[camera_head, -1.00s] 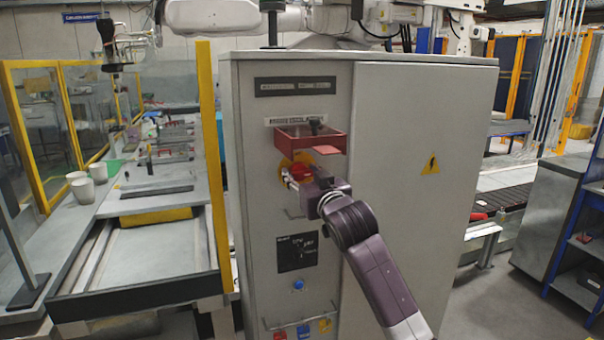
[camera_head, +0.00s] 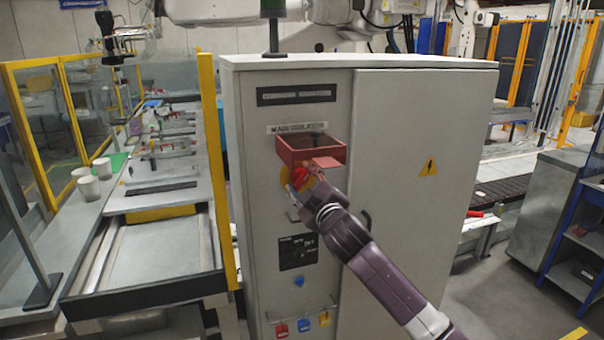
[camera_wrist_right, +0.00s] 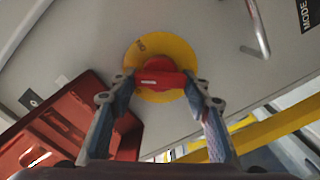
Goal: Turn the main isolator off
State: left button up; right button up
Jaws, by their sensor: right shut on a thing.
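The main isolator is a red rotary handle on a yellow round plate on the grey cabinet's front. The red handle (camera_head: 301,177) is partly covered by my right gripper in the head view. My right gripper (camera_head: 296,188) reaches it from the lower right. In the right wrist view, the fingers (camera_wrist_right: 160,82) close on the two ends of the red handle (camera_wrist_right: 160,72), with the yellow plate (camera_wrist_right: 178,52) behind it. The handle's bar lies across between the fingertips there. My left gripper is not in view.
A red box (camera_head: 283,156) sticks out from the cabinet (camera_head: 425,110) just above the handle; it also shows in the wrist view (camera_wrist_right: 75,120). Below are a black panel (camera_head: 297,252), a blue button (camera_head: 299,281) and hanging padlocks (camera_head: 303,324). A yellow post (camera_head: 212,150) stands left.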

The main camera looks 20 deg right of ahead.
jog(key=n+p, duration=0.2)
jog(key=n, duration=0.1)
jog(key=shift+n, duration=0.4)
jog(key=shift+f+n+p, duration=0.15)
jog(key=shift+n+p, duration=0.8)
jog(key=shift+n, duration=0.85)
jog(key=o, duration=0.8)
jog(key=s, duration=1.2)
jog(key=shift+d, duration=0.15)
